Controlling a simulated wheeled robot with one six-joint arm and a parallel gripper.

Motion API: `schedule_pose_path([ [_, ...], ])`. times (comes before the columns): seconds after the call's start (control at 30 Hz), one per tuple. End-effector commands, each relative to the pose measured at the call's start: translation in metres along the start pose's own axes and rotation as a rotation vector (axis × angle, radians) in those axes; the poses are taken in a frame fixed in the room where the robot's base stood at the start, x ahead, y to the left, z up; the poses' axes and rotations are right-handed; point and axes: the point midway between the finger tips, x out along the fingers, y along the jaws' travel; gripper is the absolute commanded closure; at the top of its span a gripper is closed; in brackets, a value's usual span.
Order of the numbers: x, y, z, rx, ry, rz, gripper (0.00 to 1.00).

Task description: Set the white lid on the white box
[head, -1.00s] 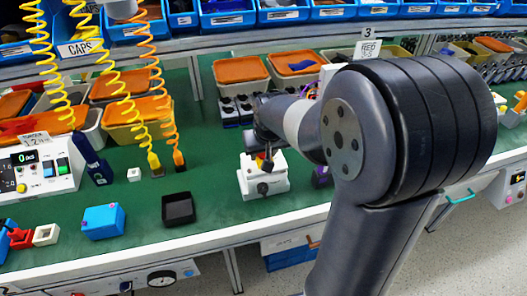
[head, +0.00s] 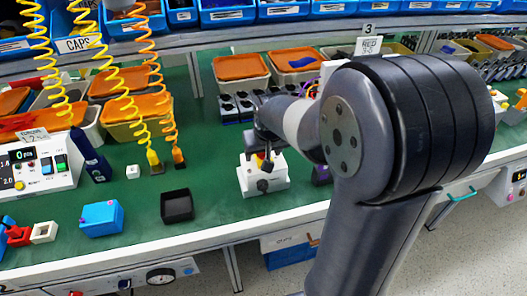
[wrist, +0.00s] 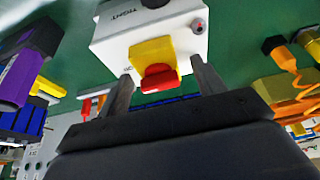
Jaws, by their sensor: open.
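A white box-shaped unit (head: 264,183) stands on the green bench in the head view, with a dark knob on its front. It fills the top middle of the wrist view (wrist: 120,45), where it bears the word "TIGHT" and a yellow block with a red part (wrist: 158,76). My gripper (wrist: 162,78) is open, its two fingers on either side of the yellow and red part; I cannot tell if they touch it. In the head view, my arm partly hides the unit's top. I cannot make out a separate white lid.
A black open tray (head: 177,206) and a blue box (head: 102,218) stand to the left on the bench. Orange-lidded bins (head: 240,67) line the back. Coiled yellow cords hang down at the left.

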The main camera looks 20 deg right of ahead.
Motion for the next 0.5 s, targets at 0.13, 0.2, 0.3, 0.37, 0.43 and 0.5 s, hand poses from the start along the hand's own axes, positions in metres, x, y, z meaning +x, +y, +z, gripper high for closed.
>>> schedule_pose_path([
  [0.13,-0.006,0.0,-0.001,0.0,0.002,0.0,0.35],
  [0.2,-0.014,0.0,-0.001,0.0,0.003,0.0,0.35],
  [0.3,-0.03,0.0,-0.001,0.0,0.005,0.0,0.35],
  [0.37,-0.043,0.0,-0.002,0.0,0.006,0.0,0.35],
  [0.43,-0.057,0.0,-0.001,0.0,0.006,0.0,0.35],
  [0.5,-0.071,0.0,-0.002,0.0,0.007,0.0,0.35],
])
